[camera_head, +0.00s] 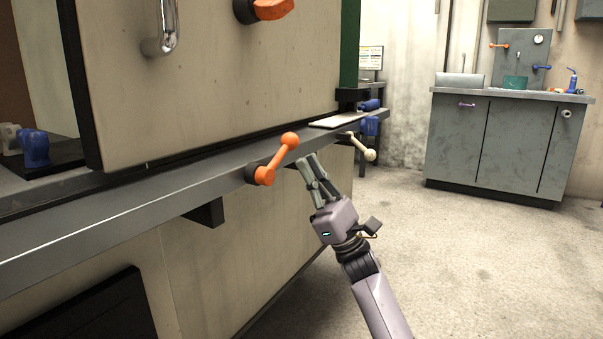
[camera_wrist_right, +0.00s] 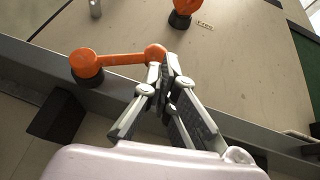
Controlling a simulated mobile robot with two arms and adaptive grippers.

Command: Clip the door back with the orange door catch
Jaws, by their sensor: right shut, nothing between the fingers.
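An orange lever catch (camera_head: 278,160) with a ball end sits on a dark mount at the front edge of a grey ledge. It also shows in the right wrist view (camera_wrist_right: 118,60). My right gripper (camera_head: 307,162) is shut and empty, just right of the lever's ball end. In the wrist view its fingertips (camera_wrist_right: 168,68) overlap the ball end; I cannot tell whether they touch. A beige door panel (camera_head: 220,75) with a chrome handle (camera_head: 160,28) stands above the ledge. A second orange part (camera_head: 272,9) on a black mount is on this panel, cut by the top edge. My left gripper is out of view.
A cream lever (camera_head: 362,147) sits on the ledge (camera_head: 130,212) to the right of my gripper. Blue fittings (camera_head: 34,148) are at the far left. A grey-green cabinet (camera_head: 508,145) stands at the back right. The floor (camera_head: 480,260) to the right is clear.

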